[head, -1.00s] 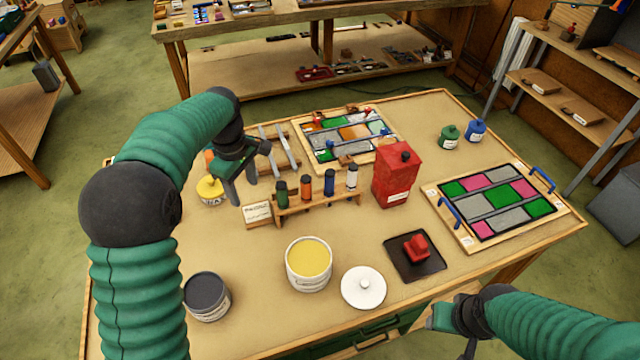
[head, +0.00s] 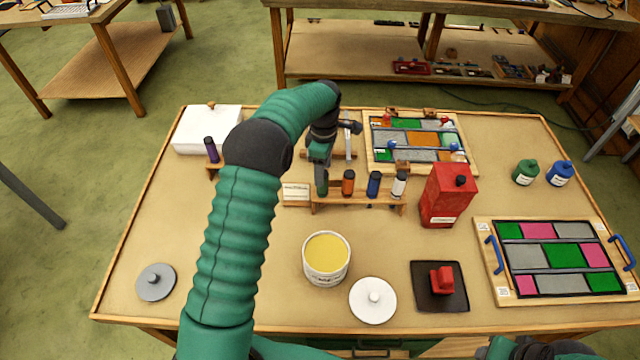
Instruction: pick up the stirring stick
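I cannot make out a stirring stick for certain. A pale, narrow upright tool (head: 348,143) stands at a wooden holder behind the bottle rack, just right of my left gripper; I cannot tell if it is the stick. My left gripper (head: 322,168) is over the back middle of the table, beside the left end of the rack. My arm hides part of it and the table behind, and whether its fingers are apart is unclear. My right gripper (head: 517,350) is at the bottom edge, mostly cut off.
An open can of yellow (head: 326,259) stands in front of the bottle rack (head: 330,202). A white lid (head: 373,300), black tray (head: 440,303), red can (head: 447,197) and leaded panel (head: 548,257) are to the right. A grey lid (head: 155,281) lies front left, with bare tabletop behind it.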

